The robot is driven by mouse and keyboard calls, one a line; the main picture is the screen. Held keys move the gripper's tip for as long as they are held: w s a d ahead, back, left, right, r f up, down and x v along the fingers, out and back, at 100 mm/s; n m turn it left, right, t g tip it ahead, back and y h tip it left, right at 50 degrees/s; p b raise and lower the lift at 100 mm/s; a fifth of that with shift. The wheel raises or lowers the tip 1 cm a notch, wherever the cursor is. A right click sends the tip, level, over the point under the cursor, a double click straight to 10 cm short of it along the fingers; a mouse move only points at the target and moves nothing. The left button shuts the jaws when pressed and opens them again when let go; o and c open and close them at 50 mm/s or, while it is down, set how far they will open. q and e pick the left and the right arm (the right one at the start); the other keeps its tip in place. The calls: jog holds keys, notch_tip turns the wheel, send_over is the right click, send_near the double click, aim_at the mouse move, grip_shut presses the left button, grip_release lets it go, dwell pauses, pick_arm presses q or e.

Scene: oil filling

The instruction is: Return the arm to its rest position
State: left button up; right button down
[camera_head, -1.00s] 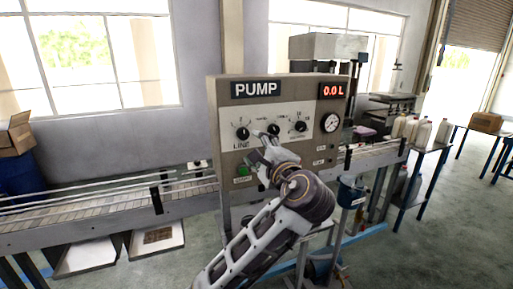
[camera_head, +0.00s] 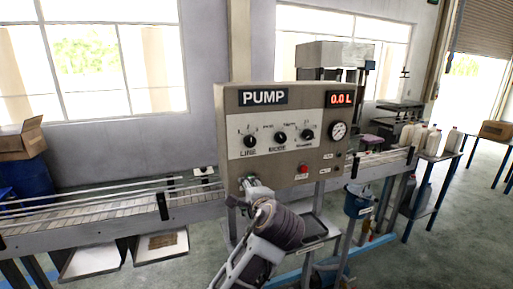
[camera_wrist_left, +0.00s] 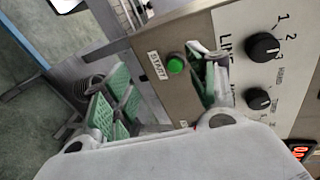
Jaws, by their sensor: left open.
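My left gripper (camera_head: 248,186) is in front of the lower left part of the grey pump panel (camera_head: 228,108). In the left wrist view the gripper (camera_wrist_left: 158,92) is open, its green-padded fingers apart with nothing between them. The green start button (camera_wrist_left: 176,65) shows close by the fingers in that view; in the head view the gripper hides it. The panel has a line knob (camera_head: 249,141), a mode knob (camera_head: 281,137) and a third knob (camera_head: 308,134). A red button (camera_head: 303,169) is at lower right. The display (camera_head: 341,98) reads 0.0 L. My right gripper is not in view.
A conveyor (camera_head: 105,209) runs behind and left of the panel. A blue bucket (camera_head: 357,201) hangs right of it. Several pale jugs (camera_head: 428,139) stand on a table at the right. A cardboard box (camera_head: 22,139) sits at far left.

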pick_arm(q)
jog(key=s+a+f+n+g+h, duration=0.1)
jog(key=s+a+f+n+g, duration=0.3)
jog(key=f, duration=0.7)
jog(key=s+a+f+n+g+h, duration=0.15)
jog(key=s+a+f, duration=0.35)
jog(key=f, duration=0.5)
jog(key=s+a+f+n+g+h, duration=0.15)
jog(key=s+a+f+n, duration=0.25)
jog(key=s+a+f, duration=0.45)
jog(key=s+a+f+n+g+h, duration=0.1)
jog(key=s+a+f+n+g, duration=0.3)
jog(key=s, duration=0.7)
jog(key=s+d+f, duration=0.1)
jog(key=s+f, duration=0.2)
jog(key=f, duration=3.2)
jog(key=s+a+f, duration=0.1)
jog(key=s+f, duration=0.8)
jog(key=s, duration=0.2)
jog(key=s+a+f+g, duration=0.1)
jog(key=s+a+f, duration=0.1)
jog(key=s+f, duration=0.7)
jog(key=shift+s+a+f+g+y, duration=0.3)
jog(key=shift+s+f, duration=0.05)
jog(key=shift+s, duration=0.75)
